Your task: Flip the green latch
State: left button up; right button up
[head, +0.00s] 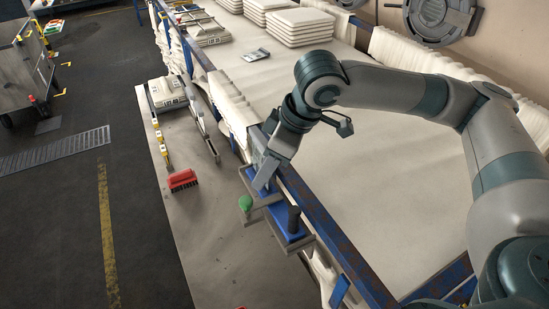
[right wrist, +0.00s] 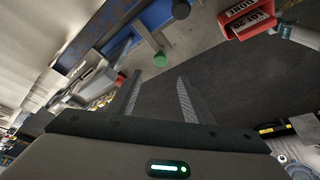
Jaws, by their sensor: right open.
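The green latch (head: 246,203) is a small rounded green knob on the left edge of a blue and grey fixture (head: 284,218) at the side of the long table. It also shows in the right wrist view as a green cylinder end (right wrist: 160,59) on a short grey arm, just beyond the fingertips. My right gripper (right wrist: 160,76) is open, with nothing between its fingers. In the head view the right gripper (head: 262,180) is just above the latch. I cannot tell whether a finger touches the latch. My left gripper is not in view.
A dark upright post (head: 293,219) stands on the fixture. A red labelled block (head: 183,180) lies on the lower grey surface (head: 200,235) left of it. The long table (head: 385,180) carries white folded stacks (head: 300,27) at the far end.

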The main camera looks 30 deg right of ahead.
jog(key=shift+b+v, duration=0.35)
jog(key=shift+v, duration=2)
jog(key=shift+s+f, duration=0.1)
jog(key=shift+f, duration=0.05)
